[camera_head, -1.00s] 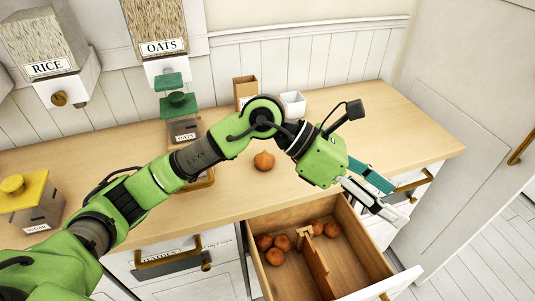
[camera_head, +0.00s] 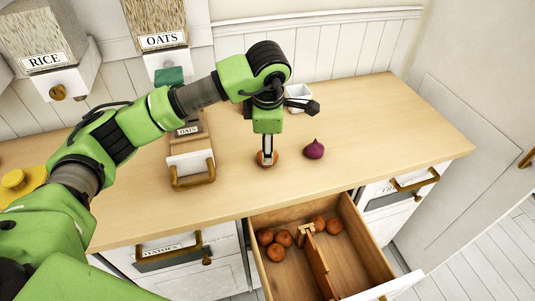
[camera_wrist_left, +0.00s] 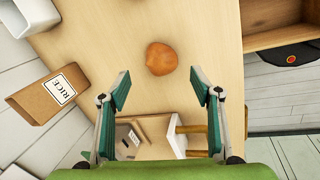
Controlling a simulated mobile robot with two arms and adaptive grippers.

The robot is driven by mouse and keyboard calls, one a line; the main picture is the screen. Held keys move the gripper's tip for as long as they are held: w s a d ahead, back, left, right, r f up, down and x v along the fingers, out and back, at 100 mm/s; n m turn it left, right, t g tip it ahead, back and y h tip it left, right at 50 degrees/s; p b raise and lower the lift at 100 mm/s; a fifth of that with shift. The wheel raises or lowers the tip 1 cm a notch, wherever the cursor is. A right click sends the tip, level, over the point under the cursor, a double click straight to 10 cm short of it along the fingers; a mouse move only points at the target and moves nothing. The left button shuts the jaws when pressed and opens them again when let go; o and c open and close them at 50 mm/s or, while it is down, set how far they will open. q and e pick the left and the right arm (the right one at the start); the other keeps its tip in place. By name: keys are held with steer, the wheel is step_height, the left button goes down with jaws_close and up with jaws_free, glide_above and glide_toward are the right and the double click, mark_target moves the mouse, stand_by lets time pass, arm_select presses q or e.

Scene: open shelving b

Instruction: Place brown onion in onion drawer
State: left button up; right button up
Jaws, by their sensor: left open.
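A brown onion (camera_head: 260,159) lies on the wooden counter, partly hidden by my left gripper (camera_head: 268,158) in the head view. In the left wrist view the brown onion (camera_wrist_left: 161,59) lies just beyond and roughly midway between the tips of my open left gripper (camera_wrist_left: 160,82); nothing is held. The open drawer (camera_head: 375,268) below the counter front has a wooden divider (camera_head: 313,262). Several brown onions (camera_head: 275,253) lie in it, on both sides of the divider. My right gripper is not in view.
A red onion (camera_head: 314,149) sits right of the brown onion on the counter. An oats container (camera_head: 190,165) with a handle stands to the left. A white box (camera_head: 299,97) is at the back, and a rice box (camera_wrist_left: 45,92) shows in the wrist view. The counter's right side is clear.

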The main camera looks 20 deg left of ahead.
mark_target(259, 155)
arm_select(q)
steer(key=shift+w+f, duration=0.1)
steer(key=shift+f, duration=0.55)
steer(key=shift+f+p, duration=0.3)
steer(key=shift+p, duration=0.1)
steer(key=p+x, duration=0.1)
steer(key=x, duration=0.2)
steer(key=shift+d+f+p, duration=0.1)
steer(key=shift+f+p, duration=0.25)
steer(key=shift+w+f, duration=0.2)
steer(key=shift+f, duration=0.25)
steer(key=c, duration=1.2)
